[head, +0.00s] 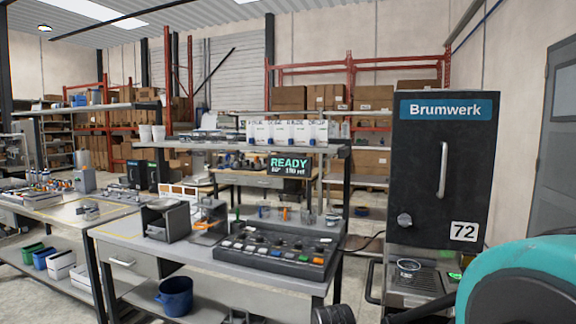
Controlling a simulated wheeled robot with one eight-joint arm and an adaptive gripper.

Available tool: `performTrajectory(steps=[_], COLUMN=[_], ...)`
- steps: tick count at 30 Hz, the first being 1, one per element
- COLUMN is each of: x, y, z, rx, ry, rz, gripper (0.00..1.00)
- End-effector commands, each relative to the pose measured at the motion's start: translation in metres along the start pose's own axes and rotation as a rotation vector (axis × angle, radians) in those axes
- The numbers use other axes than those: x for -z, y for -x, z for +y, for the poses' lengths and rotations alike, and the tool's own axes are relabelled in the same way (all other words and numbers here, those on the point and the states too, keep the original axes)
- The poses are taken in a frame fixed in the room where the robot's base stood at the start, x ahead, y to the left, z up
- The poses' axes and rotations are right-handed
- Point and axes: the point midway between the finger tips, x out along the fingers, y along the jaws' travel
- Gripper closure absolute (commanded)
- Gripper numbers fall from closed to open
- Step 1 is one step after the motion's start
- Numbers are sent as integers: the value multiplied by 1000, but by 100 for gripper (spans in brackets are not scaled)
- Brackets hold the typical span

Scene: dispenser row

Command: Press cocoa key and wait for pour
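A dark key panel (272,263) with several coloured keys lies on the front of the grey bench. Its key labels are too small to read, so I cannot tell which key is cocoa. A display (289,167) above the bench reads READY, with smaller text under it. A black Brumwerk machine (460,165) stands to the right, with a handle, a knob and the number 72. A clear cup (408,266) stands low on its drip tray (415,283). A small green light shows beside the cup. Teal and black parts of my arm fill the lower right; my gripper is not visible.
Several white canisters (289,132) stand on the shelf above the bench. A blue bucket (175,296) sits on the lower shelf. A second bench is at the left, and a grey door (560,150) is at the far right.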

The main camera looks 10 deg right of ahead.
Motion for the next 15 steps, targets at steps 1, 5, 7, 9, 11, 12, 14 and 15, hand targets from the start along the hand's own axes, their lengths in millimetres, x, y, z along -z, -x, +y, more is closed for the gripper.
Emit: performTrajectory(steps=[1, 5, 7, 9, 11, 12, 14, 15], x=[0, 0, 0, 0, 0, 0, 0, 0], y=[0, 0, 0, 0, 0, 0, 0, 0], z=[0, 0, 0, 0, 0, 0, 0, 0], rx=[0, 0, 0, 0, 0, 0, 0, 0], ry=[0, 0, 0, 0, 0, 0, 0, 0], rz=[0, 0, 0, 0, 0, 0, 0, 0], gripper=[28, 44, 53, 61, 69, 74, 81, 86])
